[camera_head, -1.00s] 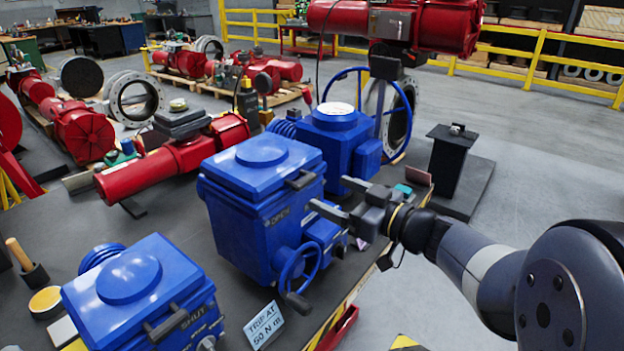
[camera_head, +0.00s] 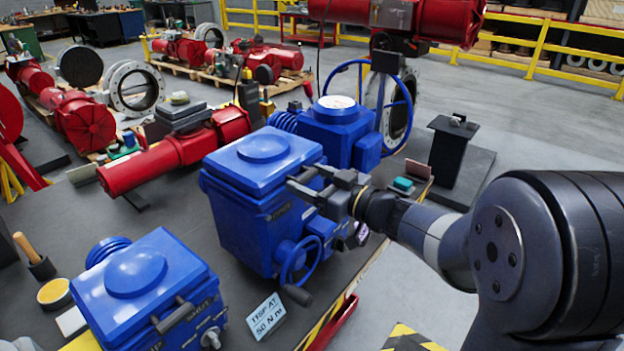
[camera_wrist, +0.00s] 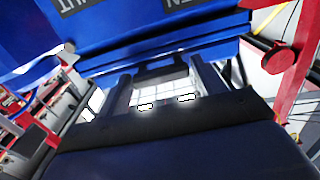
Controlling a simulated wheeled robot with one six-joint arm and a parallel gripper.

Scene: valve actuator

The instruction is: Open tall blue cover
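The tall blue cover (camera_head: 262,160) is the lid of the middle blue box on the bench and lies flat on the box. Its black handle on the front right edge is mostly hidden by my gripper in the head view. In the wrist view a dark bar that looks like the handle (camera_wrist: 160,72) sits between my finger ends. My gripper (camera_head: 302,181) is open, its two fingers apart, reaching the front of the cover at handle height. The fingers also show in the wrist view (camera_wrist: 160,82). I cannot tell whether they touch the handle.
A lower blue actuator (camera_head: 140,285) with its own handle stands at the front left. Another blue unit (camera_head: 342,130) with a blue handwheel stands behind. Clear floor lies right.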

